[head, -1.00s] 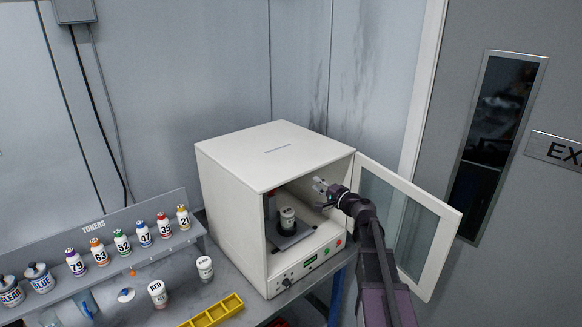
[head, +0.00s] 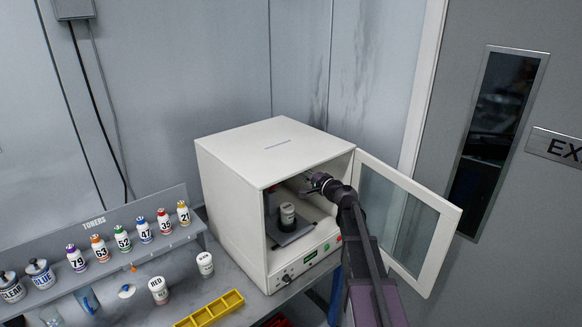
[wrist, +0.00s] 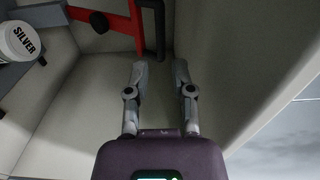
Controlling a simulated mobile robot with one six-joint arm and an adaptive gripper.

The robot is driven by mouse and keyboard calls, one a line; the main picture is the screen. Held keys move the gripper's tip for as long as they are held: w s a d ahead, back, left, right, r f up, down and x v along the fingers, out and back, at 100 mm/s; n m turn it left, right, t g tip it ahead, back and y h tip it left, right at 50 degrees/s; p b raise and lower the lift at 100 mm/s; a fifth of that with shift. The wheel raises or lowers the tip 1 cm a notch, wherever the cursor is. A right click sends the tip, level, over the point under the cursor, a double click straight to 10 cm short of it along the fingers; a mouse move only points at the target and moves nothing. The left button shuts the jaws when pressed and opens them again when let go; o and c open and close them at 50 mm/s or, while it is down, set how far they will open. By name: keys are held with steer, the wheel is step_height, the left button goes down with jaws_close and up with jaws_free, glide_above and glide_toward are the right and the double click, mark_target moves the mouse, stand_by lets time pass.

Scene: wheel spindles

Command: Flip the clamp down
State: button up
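The clamp shows in the wrist view as a red bar (wrist: 112,22) with a dark handle (wrist: 152,25) and a black knob (wrist: 99,22). A white container (wrist: 21,41) marked SILVER sits at the left; in the head view the container (head: 287,214) stands on a dark plate inside the open white cabinet (head: 240,215). My gripper (wrist: 160,68) is open and empty, with its fingers apart just below the dark handle in the wrist picture. In the head view my gripper (head: 308,186) reaches inside the cabinet opening, right of the container. The clamp is mostly hidden there.
The cabinet's glass door (head: 405,220) stands open to the right of my arm. The cabinet walls are close around my gripper. A yellow tray (head: 210,310), loose containers and a rack (head: 100,240) of toner bottles are on the bench to the left.

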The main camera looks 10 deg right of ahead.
steer(key=x, duration=0.7)
jaws_close()
